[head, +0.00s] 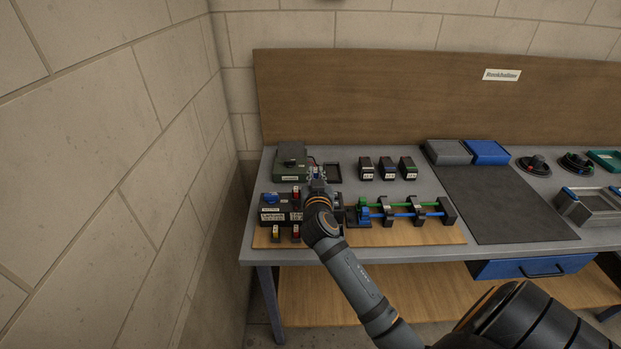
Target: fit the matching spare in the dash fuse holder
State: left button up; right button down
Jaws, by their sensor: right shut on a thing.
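My right gripper (317,176) reaches over the left part of the bench, at the back right of a dark labelled unit with a blue knob (270,198). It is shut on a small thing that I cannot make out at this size. Two small blocks, one yellowish (275,233) and one red (295,234), sit at the front of the dark unit. A small red part (296,192) shows on top of the unit. I cannot tell which part is the fuse holder; my wrist hides the unit's right side. My left gripper is not in view.
A grey-green box (290,165) and an open black tray (332,173) stand behind the gripper. Several labelled dark blocks (387,169) stand to the right. A rack with blue and green rods (405,212) is close beside my wrist. A dark mat (505,205) lies clear.

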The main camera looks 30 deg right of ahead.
jog(key=shift+s+a+f+b, duration=0.1)
jog(key=shift+s+f+b, duration=0.25)
jog(key=shift+b, duration=0.1)
notch_tip(320, 180, down, 4)
jog(key=b, duration=0.3)
jog(key=shift+w, duration=0.15)
jog(key=shift+f, duration=0.35)
jog(key=shift+f+b, duration=0.15)
jog(key=shift+b, duration=0.2)
pick_arm(q)
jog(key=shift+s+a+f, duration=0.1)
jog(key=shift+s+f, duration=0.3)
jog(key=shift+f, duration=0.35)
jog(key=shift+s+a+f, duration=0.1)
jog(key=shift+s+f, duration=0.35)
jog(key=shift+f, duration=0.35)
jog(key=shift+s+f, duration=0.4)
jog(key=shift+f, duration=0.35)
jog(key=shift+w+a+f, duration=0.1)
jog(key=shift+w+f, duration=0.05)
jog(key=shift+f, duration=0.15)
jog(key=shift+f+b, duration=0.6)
jog(key=shift+b, duration=0.2)
pick_arm(e)
jog(key=shift+f, duration=0.55)
